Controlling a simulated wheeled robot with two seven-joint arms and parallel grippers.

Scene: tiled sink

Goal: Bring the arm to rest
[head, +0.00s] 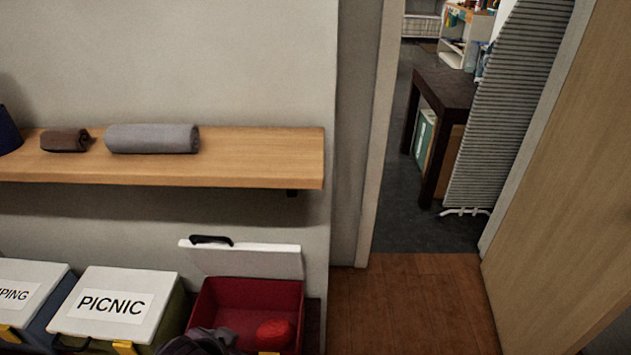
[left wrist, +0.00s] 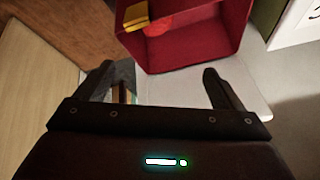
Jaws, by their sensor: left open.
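My left gripper (left wrist: 159,71) shows in the left wrist view with its two dark fingers spread wide. I see nothing held between them. Beyond the fingers is the open red box (left wrist: 190,45) with a yellow latch, and its white lid (left wrist: 190,92) shows behind and between the fingers. How far the gripper is from the lid, I cannot tell.
A wooden shelf (head: 250,160) with a grey rolled towel (head: 152,138) and a brown one (head: 65,140) juts from the wall. The PICNIC box (head: 125,280) and another lidded box (head: 25,290) stand left. The doorway floor (head: 410,300) is clear.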

